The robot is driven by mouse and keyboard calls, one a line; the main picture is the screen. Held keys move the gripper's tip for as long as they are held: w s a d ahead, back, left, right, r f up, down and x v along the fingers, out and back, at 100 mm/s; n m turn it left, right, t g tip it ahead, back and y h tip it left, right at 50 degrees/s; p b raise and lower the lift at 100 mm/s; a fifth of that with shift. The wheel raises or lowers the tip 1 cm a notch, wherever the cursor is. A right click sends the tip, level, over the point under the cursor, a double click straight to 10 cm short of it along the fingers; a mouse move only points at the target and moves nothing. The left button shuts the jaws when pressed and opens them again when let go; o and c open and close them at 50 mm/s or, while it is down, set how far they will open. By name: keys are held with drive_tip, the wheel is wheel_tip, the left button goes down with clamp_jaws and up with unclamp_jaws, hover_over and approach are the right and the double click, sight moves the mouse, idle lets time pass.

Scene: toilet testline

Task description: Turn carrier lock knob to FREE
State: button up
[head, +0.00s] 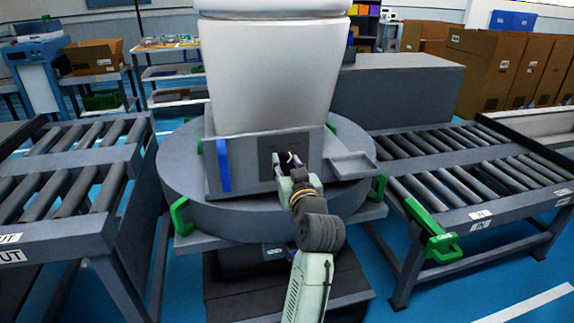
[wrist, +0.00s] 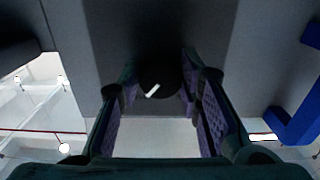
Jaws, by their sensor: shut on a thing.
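The carrier lock knob (wrist: 160,76) is a dark round knob with a white pointer mark, on the grey front panel of the carrier (head: 243,165). In the wrist view the mark slants from lower left to upper right. My gripper (head: 287,165) reaches the dark plate on that panel and is shut on the knob. The wrist view shows its two padded fingers (wrist: 158,88) on either side of the knob. The fingers and shadow hide part of the knob. No FREE lettering is readable in either view.
A white toilet body (head: 268,75) stands on the carrier, above the round grey turntable (head: 180,185). A blue handle (head: 223,165) is left of my gripper, and a grey ledge (head: 352,165) is close on its right. Roller conveyors flank the turntable, with green brackets (head: 433,240) nearby.

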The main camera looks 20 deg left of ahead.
drive_tip(key=c, duration=0.4)
drive_tip(key=shift+n, duration=0.3)
drive_tip(key=n+b, duration=0.1)
drive_tip(key=n, duration=0.1)
drive_tip(key=shift+d+f+n, duration=0.1)
drive_tip(key=shift+n, duration=0.3)
drive_tip(key=n+b, duration=0.1)
drive_tip(key=n, duration=0.2)
drive_tip(key=shift+n, duration=0.3)
drive_tip(key=n+b, duration=0.2)
drive_tip(key=n, duration=0.2)
drive_tip(key=shift+b, duration=0.3)
drive_tip(key=shift+n+b, duration=1.25)
drive_tip(key=shift+n, duration=1.25)
